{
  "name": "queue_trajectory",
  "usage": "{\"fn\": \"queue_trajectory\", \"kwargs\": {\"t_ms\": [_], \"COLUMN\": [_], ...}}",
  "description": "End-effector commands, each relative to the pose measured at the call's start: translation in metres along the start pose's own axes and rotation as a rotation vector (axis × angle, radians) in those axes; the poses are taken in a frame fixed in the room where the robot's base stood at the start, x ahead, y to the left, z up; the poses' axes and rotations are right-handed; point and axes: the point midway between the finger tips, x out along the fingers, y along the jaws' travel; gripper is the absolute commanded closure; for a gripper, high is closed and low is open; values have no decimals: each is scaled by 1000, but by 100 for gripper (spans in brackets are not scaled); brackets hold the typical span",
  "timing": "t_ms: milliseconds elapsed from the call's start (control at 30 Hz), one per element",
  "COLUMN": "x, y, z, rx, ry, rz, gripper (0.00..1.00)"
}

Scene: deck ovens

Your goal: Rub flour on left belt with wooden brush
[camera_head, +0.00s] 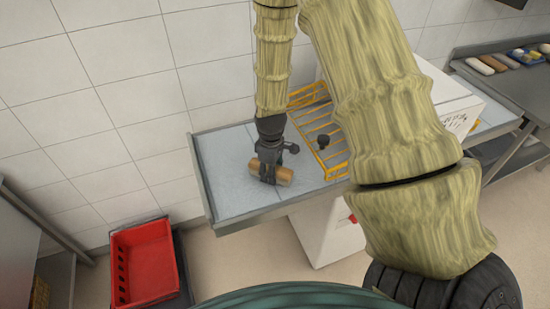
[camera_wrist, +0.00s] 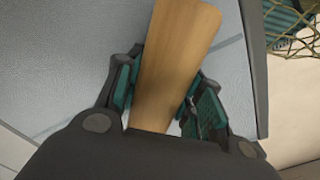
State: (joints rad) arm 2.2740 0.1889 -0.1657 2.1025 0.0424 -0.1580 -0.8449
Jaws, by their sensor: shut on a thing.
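My gripper (camera_head: 268,172) points down over the left belt (camera_head: 226,172), a light grey-blue surface with a dark rim. It is shut on the wooden brush (camera_head: 285,174), a light brown wooden piece. In the wrist view the brush (camera_wrist: 178,45) lies between the two teal-padded fingers and extends toward the top edge of the picture. The pale belt surface (camera_wrist: 60,60) shows behind it. The brush is on or just above the belt; I cannot tell if it touches. Its bristles and any flour are not visible.
A yellow wire rack (camera_head: 312,118) stands right of the belt, near a white machine body (camera_head: 450,92). A red crate (camera_head: 147,262) sits low at the left. Loaves (camera_head: 480,64) lie on a counter at the far right. A tiled wall (camera_head: 110,80) is behind.

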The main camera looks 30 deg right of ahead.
Motion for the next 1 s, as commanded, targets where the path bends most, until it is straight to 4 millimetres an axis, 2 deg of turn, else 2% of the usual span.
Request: {"fn": "queue_trajectory", "kwargs": {"t_ms": [100,167,233,800,1000], "x": [-2,-11,-29,-79,-86], "y": [-4,-4,-4,-7,-8], "z": [-1,-2,-3,-6,-7], "rx": [-5,-6,-7,-14,-14], "ry": [0,0,2,0,0], "rz": [0,0,3,1,1], "gripper": [100,100,100,100,100]}}
